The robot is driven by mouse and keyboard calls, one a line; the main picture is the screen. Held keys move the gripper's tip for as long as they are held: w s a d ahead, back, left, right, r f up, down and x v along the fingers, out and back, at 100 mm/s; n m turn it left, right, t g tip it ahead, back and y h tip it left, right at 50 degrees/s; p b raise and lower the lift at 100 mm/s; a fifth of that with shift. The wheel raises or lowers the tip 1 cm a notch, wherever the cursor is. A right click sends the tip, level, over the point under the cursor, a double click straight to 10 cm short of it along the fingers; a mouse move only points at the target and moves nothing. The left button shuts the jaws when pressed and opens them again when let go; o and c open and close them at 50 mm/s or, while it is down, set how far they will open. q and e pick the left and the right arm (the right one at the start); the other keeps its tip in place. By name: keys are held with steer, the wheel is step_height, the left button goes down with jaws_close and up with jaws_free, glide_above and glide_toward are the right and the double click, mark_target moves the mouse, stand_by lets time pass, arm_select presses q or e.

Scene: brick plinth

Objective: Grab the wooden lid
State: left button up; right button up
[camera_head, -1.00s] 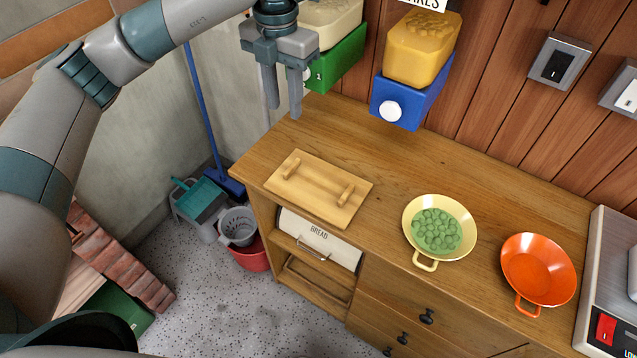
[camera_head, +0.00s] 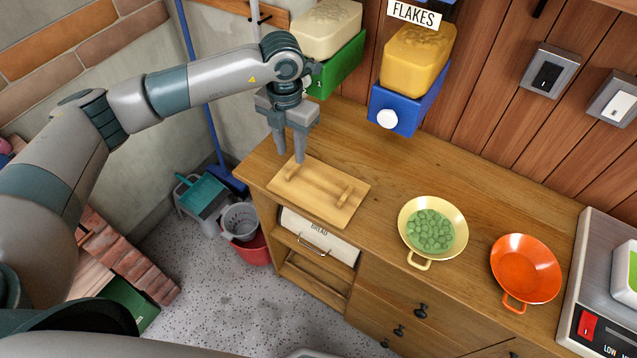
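The wooden lid (camera_head: 318,193) is a flat rectangular board with two raised wooden bars on top. It lies at the left end of the wooden counter, above the drawer marked BREAD. My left gripper (camera_head: 291,158) points down over the lid's far-left bar, with its fingers apart and nothing seen between them. The fingertips are close to that bar; I cannot tell whether they touch it. My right gripper is not in view.
On the counter (camera_head: 380,158) a yellow pan of green pieces (camera_head: 405,240) and an orange pan (camera_head: 526,268) stand right of the lid. Green (camera_head: 340,75) and blue (camera_head: 412,106) dispensers hang on the wall behind. A scale (camera_head: 590,265) is far right.

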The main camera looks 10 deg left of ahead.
mark_target(293, 168)
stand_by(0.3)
arm_select(q)
steer(key=shift+s+d+f+p, duration=0.15)
steer(key=shift+s+f+p, duration=0.05)
steer(key=shift+f+p, duration=0.55)
step_height(293, 168, down, 3)
steer(key=shift+s+r+p, duration=0.1)
steer(key=shift+s+p, duration=0.05)
steer(key=shift+p, duration=0.7)
steer(key=shift+f, duration=0.45)
jaws_close()
